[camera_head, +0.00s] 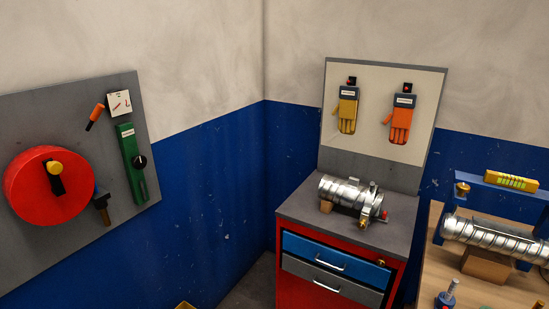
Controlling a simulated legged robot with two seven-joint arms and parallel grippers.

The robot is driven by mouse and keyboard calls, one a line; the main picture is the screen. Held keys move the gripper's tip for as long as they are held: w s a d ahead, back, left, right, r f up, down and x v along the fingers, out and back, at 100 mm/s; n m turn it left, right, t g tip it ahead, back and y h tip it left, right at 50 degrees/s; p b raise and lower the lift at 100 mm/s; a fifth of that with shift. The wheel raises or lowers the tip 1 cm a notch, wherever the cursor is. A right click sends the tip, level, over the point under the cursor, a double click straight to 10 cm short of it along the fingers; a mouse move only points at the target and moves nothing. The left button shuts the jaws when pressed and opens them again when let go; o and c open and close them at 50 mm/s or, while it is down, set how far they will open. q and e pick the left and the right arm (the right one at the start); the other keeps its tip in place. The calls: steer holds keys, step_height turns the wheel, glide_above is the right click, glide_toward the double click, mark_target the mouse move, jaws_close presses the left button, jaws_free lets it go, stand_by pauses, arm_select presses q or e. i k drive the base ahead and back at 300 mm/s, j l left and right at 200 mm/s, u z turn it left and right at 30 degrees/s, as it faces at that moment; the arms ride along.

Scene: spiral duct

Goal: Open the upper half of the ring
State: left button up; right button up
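A silver spiral duct (340,188) lies on the grey top of a red cabinet, propped on a small wooden block (327,206). A metal ring (369,202) sits around its right end, with a brass-coloured part low at its front and a small red part at its right. Whether the ring's upper half is open or closed is too small to tell. A second spiral duct (495,232) lies on a wooden table at the right, on a brown block (487,265). Neither of my grippers shows in the head view.
The red cabinet (300,291) has a blue drawer (335,255) and a grey drawer (330,284), with protruding handles. A board with two gloves (347,110) stands behind it. The wooden table (440,280) carries blue supports and a yellow level (511,181). A tool panel hangs at left.

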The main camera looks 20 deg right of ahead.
mark_target(372, 190)
steer(key=z, duration=1.2)
steer(key=i, duration=0.05)
